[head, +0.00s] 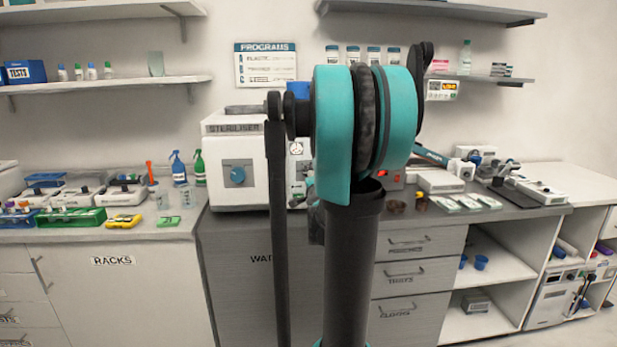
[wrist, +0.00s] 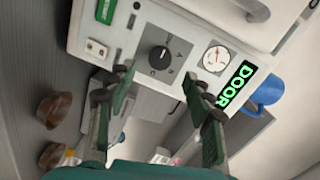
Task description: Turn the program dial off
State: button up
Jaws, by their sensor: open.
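The program dial (wrist: 160,57) is a dark round knob with a pale pointer mark, set on the white steriliser's front panel (wrist: 127,48). Small marks surround it; I cannot read which one it points to. My gripper (wrist: 160,79) is open in the wrist view, with its two dark green fingers apart, just below the dial in the picture. Nothing is between the fingers, and I cannot tell whether either touches the panel.
A round gauge (wrist: 216,58), a lit green DOOR sign (wrist: 236,84) and a green switch (wrist: 97,48) sit around the dial. A PROGRAMS chart (head: 266,64) hangs above. Brown cups (wrist: 54,110) stand nearby.

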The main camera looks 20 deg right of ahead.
jog(key=v, duration=0.6)
jog(key=shift+s, duration=0.15)
dwell(0.3)
